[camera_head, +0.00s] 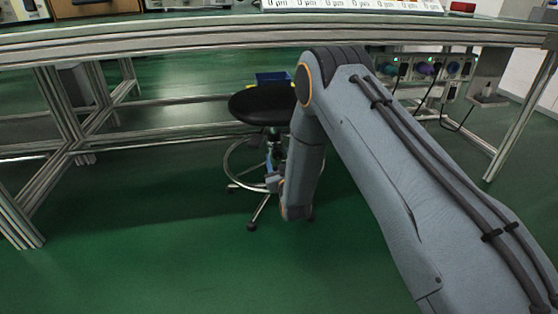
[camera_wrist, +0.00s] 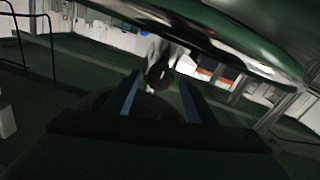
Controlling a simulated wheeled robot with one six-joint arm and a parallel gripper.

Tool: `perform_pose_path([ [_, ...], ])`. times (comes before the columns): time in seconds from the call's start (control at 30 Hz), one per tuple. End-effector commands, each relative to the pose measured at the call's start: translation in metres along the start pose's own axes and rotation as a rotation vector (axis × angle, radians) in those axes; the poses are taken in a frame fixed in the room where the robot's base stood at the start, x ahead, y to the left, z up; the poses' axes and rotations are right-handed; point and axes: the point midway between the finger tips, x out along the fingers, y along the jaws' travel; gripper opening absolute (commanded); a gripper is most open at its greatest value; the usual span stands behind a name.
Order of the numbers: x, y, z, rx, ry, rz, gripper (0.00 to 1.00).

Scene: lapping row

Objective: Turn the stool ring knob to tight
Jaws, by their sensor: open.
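The stool has a round black seat (camera_head: 262,104), a chrome foot ring (camera_head: 228,158) and a dark base with casters. It stands under the bench in the head view. My gripper (camera_head: 270,168) is low beside the stool's column, below the seat. The wrist view shows my gripper (camera_wrist: 160,92) open, with one finger on each side of a dark round knob (camera_wrist: 160,77) on a bright metal part. I cannot tell whether the fingers touch the knob. The knob's turn position is not readable, and it is not distinguishable in the head view.
A metal-framed bench (camera_head: 130,38) spans above the stool, with a lower crossbar (camera_head: 180,103) behind it. A panel of lit controls and cables (camera_head: 425,68) hangs under the bench at right. The green floor (camera_head: 150,250) in front is clear.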

Motion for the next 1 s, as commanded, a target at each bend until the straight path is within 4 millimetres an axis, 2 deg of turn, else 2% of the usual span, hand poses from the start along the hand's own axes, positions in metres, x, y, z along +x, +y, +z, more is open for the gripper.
perform_pose_path([
  [0.17, 0.0000, 0.0001, -0.0003, 0.000, 0.000, 0.000, 0.51],
  [0.4, -0.0002, 0.0001, 0.0000, 0.000, -0.001, 0.000, 0.12],
  [0.43, -0.0002, 0.0001, 0.0000, 0.000, -0.001, 0.000, 0.10],
  [0.73, -0.0007, 0.0000, -0.0004, -0.039, -0.001, 0.000, 0.10],
  [1.0, -0.0014, -0.0002, -0.0016, -0.200, -0.002, 0.000, 0.10],
])
